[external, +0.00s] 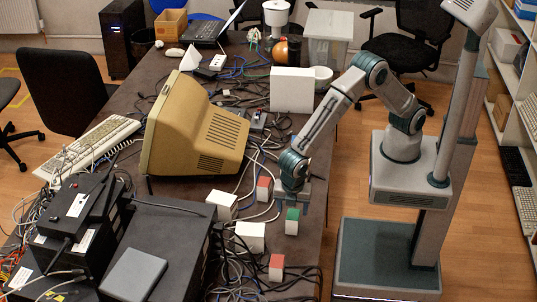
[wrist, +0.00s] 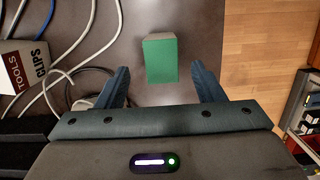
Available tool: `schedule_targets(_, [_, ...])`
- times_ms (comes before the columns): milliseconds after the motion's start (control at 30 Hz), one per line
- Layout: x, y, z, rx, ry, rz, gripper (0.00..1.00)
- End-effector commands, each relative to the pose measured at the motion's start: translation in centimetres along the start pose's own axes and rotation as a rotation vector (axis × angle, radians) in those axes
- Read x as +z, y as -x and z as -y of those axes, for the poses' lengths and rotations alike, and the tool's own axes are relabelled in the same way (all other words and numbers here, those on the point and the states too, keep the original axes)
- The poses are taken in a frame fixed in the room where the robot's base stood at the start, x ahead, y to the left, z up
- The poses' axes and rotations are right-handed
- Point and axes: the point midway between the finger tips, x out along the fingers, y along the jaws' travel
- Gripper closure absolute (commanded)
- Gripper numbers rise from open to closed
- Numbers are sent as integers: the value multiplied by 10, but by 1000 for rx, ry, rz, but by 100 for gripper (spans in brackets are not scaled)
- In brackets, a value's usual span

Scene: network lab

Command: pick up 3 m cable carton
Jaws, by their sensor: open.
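A small white carton with a green top (external: 292,214) stands on the dark table near its right edge in the external view. Its green top (wrist: 160,60) faces me in the wrist view, at the upper middle between my fingertips. No lettering on it is readable, so I cannot confirm that it is the 3 m cable carton. My gripper (external: 291,203) points down over the table close to this carton. In the wrist view my gripper (wrist: 160,80) is open with nothing held, one finger on each side of the carton's line.
Two red-topped cartons (external: 264,183) (external: 277,261) and two white boxes (external: 222,203) (external: 250,237) stand nearby. A box lettered TOOLS and CLIPS (wrist: 25,68) and loose cables lie left in the wrist view. A beige monitor (external: 195,130) stands left; floor lies right.

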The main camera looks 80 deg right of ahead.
Motion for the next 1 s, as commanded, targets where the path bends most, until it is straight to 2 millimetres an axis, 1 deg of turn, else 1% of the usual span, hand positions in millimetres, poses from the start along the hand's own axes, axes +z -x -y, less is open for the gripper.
schedule_targets(33, [0, -7, 0, -1, 0, 2, 38])
schedule_targets(100, [0, -13, 0, 0, 0, 1, 38])
schedule_targets(267, [0, -23, 1, 0, 0, 1, 38])
schedule_targets(500, [0, -58, 2, -1, -1, 1, 38])
schedule_targets(567, [0, -64, 2, -1, -1, 1, 38])
schedule_targets(667, [0, -68, 2, 0, -1, 0, 38])
schedule_targets(833, [0, -69, 2, 1, -2, -1, 38])
schedule_targets(867, [0, -69, 2, 1, -2, -1, 41])
schedule_targets(900, [0, -69, 2, 1, -2, -1, 52])
schedule_targets(967, [0, -68, 2, 1, -1, -1, 69])
schedule_targets(1000, [0, -68, 2, 0, -2, -1, 80])
